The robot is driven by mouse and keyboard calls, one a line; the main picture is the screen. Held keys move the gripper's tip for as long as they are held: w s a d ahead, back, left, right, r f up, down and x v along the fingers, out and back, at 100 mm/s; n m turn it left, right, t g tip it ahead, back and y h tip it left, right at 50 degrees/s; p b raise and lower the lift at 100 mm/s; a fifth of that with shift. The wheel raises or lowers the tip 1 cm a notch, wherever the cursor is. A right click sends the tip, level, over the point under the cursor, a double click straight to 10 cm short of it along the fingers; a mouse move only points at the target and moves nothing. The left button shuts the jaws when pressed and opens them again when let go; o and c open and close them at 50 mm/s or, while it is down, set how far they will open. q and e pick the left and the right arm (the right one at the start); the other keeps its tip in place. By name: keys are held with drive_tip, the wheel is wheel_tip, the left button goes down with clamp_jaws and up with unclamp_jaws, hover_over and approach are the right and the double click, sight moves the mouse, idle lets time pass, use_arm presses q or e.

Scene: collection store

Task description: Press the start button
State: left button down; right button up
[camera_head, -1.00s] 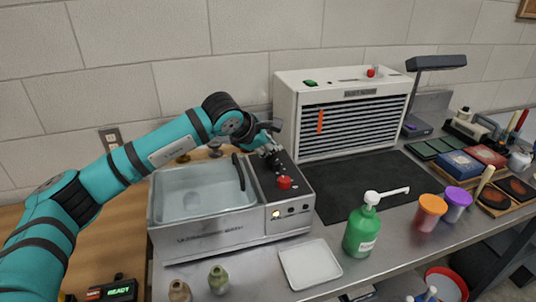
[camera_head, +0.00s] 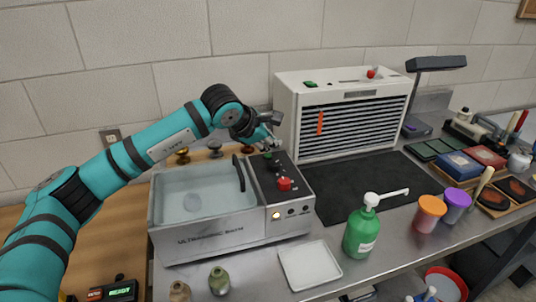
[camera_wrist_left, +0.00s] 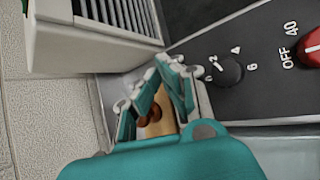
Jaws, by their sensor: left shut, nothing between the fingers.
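The ultrasonic bath (camera_head: 205,232) stands on the bench with a dark control panel (camera_head: 296,201) at its right. The wrist view shows the black knob (camera_wrist_left: 229,70) and part of the red knob (camera_wrist_left: 312,47), marked OFF and 40. My left gripper (camera_head: 272,142) is shut and empty, above and behind the panel's back end. Its fingers (camera_wrist_left: 172,72) cover part of the wrist view; the green button cannot be made out there. My right gripper is not in view.
A white louvred cabinet (camera_head: 340,84) stands close to my left gripper, with a green switch (camera_head: 310,84) on top. A green pump bottle (camera_head: 361,233), a white tray (camera_head: 309,265) and a black mat (camera_head: 362,182) lie to the right. Small weights (camera_head: 215,150) stand behind the bath.

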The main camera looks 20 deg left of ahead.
sight(270, 156)
use_arm(q)
drive_tip(key=shift+r+p, duration=0.9)
drive_tip(key=shift+r, duration=1.45)
